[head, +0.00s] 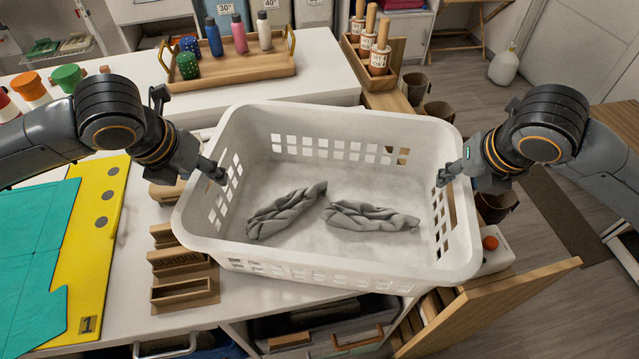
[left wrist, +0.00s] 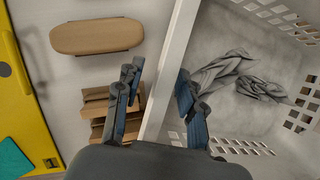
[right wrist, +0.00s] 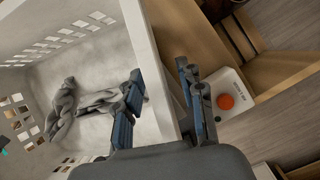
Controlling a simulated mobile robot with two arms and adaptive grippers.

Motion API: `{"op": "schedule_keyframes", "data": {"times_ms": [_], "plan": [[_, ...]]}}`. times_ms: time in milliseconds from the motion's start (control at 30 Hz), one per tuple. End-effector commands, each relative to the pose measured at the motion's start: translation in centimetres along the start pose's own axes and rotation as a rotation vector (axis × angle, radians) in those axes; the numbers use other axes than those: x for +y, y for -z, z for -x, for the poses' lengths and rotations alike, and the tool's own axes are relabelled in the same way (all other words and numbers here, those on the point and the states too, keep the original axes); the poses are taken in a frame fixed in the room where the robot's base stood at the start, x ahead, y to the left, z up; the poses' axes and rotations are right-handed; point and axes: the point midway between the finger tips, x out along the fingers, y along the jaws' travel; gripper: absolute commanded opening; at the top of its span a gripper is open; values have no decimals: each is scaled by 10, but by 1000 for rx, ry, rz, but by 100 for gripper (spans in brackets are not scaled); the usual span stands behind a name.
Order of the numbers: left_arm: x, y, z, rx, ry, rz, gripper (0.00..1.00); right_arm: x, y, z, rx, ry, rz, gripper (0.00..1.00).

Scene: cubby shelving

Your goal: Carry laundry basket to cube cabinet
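The white laundry basket (head: 330,117) stands across the white counter and its front right edge, with square holes in its walls. Two grey folded cloths (head: 372,217) lie inside it, also visible in the left wrist view (left wrist: 222,70). My left gripper (head: 217,172) straddles the basket's left wall; in the left wrist view its fingers (left wrist: 156,92) are apart, one on each side of the rim. My right gripper (head: 446,177) straddles the right wall likewise, its fingers (right wrist: 162,88) apart around the rim. Firm contact with the walls is not clear. The basket's underside is hidden.
A wooden tray with bottles (head: 240,72) stands behind the basket. A yellow board (head: 103,225) and wooden holders (head: 184,290) are at left. A white box with a red button (head: 492,245) and an open wooden panel (head: 490,310) are at right. Floor (head: 550,235) shows beyond.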

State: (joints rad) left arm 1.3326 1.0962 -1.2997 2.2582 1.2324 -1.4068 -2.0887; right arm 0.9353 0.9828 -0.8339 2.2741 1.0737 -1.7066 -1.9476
Motion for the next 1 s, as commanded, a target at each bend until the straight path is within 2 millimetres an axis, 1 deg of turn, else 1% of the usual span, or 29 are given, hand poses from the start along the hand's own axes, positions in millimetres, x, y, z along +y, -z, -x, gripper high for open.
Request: {"op": "schedule_keyframes", "data": {"times_ms": [67,167,267,500,600,700,833,933,1000], "plan": [[0,0,4,-1,1,0,38,1,0,0,0,-2,1,39],[0,-1,15,-4,2,0,38,1,0,0,0,-2,1,39],[-1,-1,34,-5,2,-2,38,1,0,0,0,-3,2,39],[0,-1,85,-6,-1,0,38,1,0,0,0,-4,2,39],[0,-1,101,-4,-1,0,38,1,0,0,0,-4,2,39],[0,0,112,-2,-1,1,38,1,0,0,0,-4,2,39],[0,0,120,-1,-1,0,38,2,0,3,-1,-5,2,39],[0,0,120,-1,-2,0,38,2,-1,14,-4,-6,2,39],[0,0,120,0,-2,1,38,2,-1,26,-6,-6,3,39]]}}
